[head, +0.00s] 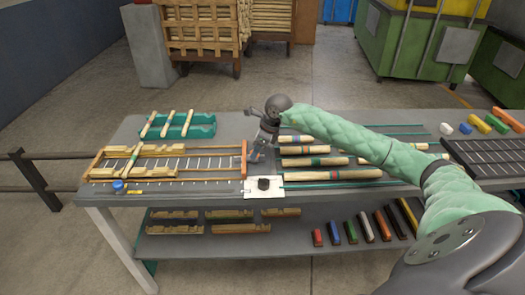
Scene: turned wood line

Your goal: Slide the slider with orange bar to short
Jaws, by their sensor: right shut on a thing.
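The slider with the orange bar (244,161) stands at the right end of a wooden measuring frame (170,181) on the bench. White scale lines (205,163) run across the frame to its left. My right gripper (254,154) reaches in from the right, low over the bench, and its fingers are shut at the orange bar's right side. The exact contact is small and partly hidden by the hand. A turned wood piece (132,160) lies across the frame's left part. No label reading short can be made out. My left gripper is not in view.
A white plate with a black knob (264,184) sits at the bench's front edge. Turned spindles (330,174) lie on green rails at right, under my arm. A green tray (200,131) with spindles stands behind the frame. A blue knob (118,185) is at front left.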

